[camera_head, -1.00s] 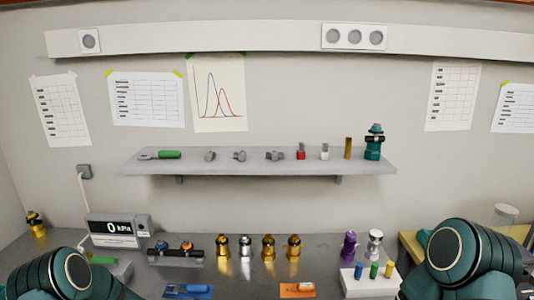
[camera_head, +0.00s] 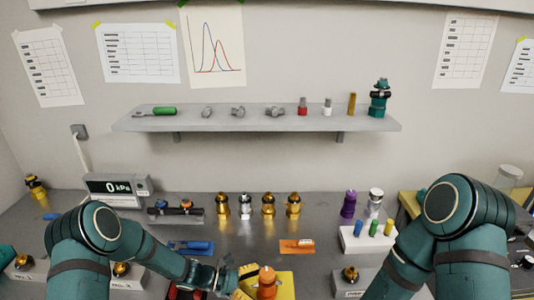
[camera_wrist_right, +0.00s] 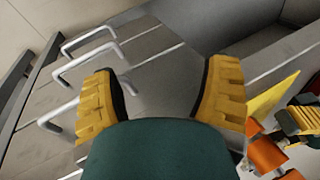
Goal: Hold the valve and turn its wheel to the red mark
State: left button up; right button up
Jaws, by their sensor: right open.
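An orange upright part (camera_head: 266,284), which looks like the valve, stands by a yellow plate (camera_head: 287,282) at the bottom of the head view. Its wheel and a red mark cannot be made out. My left gripper (camera_head: 246,280) is beside the orange part, on its left; whether its fingers touch or close on it cannot be told. In the right wrist view, orange parts (camera_wrist_right: 266,155) show at the right edge, with yellow-and-black fingers (camera_wrist_right: 302,118) close by. My right gripper (camera_wrist_right: 163,82) is open and empty, its fingers apart, off to the side of the orange parts.
Drawer fronts with metal handles (camera_wrist_right: 88,60) lie beyond my right gripper. Brass fittings (camera_head: 268,206) stand at the back of the bench. A pressure display (camera_head: 116,189) reads 0 kPa. A white block (camera_head: 366,240) stands at the right. The wall shelf (camera_head: 255,122) holds small parts.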

pick_arm(q)
jog(key=shift+x, duration=0.95)
jog(key=shift+c, duration=0.2)
jog(key=c, duration=1.4)
jog(key=shift+o, duration=0.2)
